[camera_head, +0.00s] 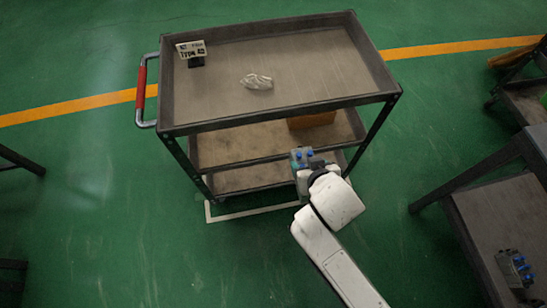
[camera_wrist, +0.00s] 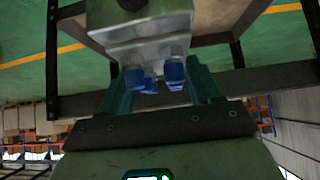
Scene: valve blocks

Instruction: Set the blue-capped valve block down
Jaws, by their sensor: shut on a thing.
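My gripper (camera_head: 303,165) is shut on the blue-capped valve block (camera_head: 301,154), near the front right of the grey cart (camera_head: 270,118). The block overlaps the cart's lower shelves in the head view; I cannot tell its height or whether it touches anything. In the wrist view the block (camera_wrist: 140,38) is a pale metal body with several blue caps pointing toward my palm, between the fingers of my gripper (camera_wrist: 160,82). Another valve block (camera_head: 515,268), dark with blue parts, sits on a dark table at the lower right.
The cart's top shelf (camera_head: 320,70) holds a small sign (camera_head: 191,50) and crumpled clear plastic (camera_head: 256,81); its right half is clear. An orange-brown box (camera_head: 312,120) is on a lower shelf. The dark table (camera_head: 490,215) stands to the right. Green floor lies between.

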